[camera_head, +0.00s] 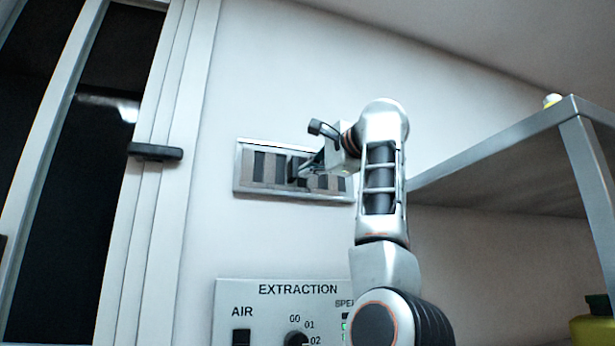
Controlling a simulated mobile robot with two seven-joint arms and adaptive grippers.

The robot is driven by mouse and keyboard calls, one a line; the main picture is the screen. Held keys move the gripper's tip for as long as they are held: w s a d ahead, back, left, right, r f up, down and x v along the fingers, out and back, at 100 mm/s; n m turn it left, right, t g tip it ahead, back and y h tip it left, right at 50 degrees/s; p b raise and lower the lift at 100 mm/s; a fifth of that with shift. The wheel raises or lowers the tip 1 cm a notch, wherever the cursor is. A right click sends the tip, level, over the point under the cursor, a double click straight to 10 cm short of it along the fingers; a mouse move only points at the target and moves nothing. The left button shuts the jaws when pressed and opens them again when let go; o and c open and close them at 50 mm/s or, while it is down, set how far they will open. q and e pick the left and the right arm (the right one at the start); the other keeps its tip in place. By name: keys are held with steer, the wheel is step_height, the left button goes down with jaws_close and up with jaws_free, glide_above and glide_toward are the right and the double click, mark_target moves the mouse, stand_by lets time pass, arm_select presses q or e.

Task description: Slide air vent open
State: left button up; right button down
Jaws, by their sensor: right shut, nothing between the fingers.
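The air vent (246,188) is a silver-framed rectangle on the white wall, with dark and brownish upright slats. Dark gaps show between the slats at its left part. My right gripper (303,170) is shut with nothing in it, its fingertips at the middle of the vent, in front of the slats. A small dark piece shows at the fingertips; I cannot tell whether the fingers touch it. My left gripper is not in view.
An extraction control panel (262,313) with a dial is on the wall below the vent. A window with a black handle (155,152) stands at left. A metal shelf (490,150) juts out at right, close to my right arm. A yellow-green container (592,325) is at lower right.

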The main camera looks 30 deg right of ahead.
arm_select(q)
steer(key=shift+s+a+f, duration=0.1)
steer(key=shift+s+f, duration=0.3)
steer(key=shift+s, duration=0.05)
arm_select(e)
steer(key=s, duration=1.2)
steer(key=shift+s+r, duration=0.1)
steer(key=shift+s, duration=0.05)
